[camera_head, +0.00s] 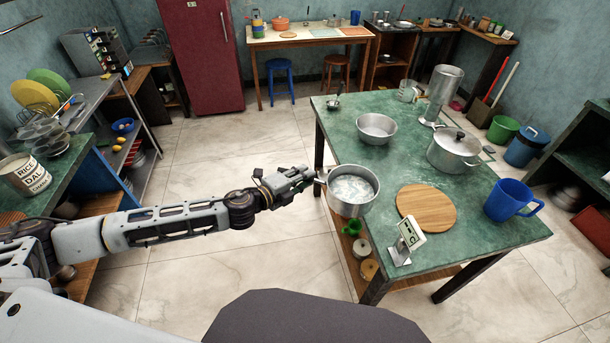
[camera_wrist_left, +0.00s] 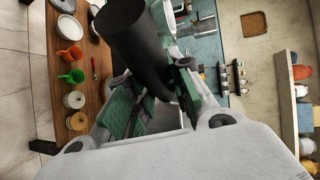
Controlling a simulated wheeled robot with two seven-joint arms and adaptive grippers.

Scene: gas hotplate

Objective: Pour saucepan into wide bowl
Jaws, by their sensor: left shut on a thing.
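The saucepan (camera_head: 352,208) is a grey metal pan with whitish, cloudy contents. It is level at the left edge of the green table, partly beyond that edge; I cannot tell whether it touches the top. My left gripper (camera_head: 312,180) is at the pan's left side, shut on its handle. In the left wrist view the dark handle (camera_wrist_left: 135,38) runs between the green finger pads of the gripper (camera_wrist_left: 158,98). The wide bowl (camera_head: 376,137) is a shallow metal bowl on the table, behind the pan and apart from it; it looks empty. My right gripper is out of view.
On the green table (camera_head: 464,227) stand a lidded pot (camera_head: 454,157), a round wooden board (camera_head: 426,208), a small sign (camera_head: 406,241), a blue jug (camera_head: 509,199) and a tall metal cylinder (camera_head: 441,90). A lower shelf below the pan holds jars and cups. Floor left of the table is clear.

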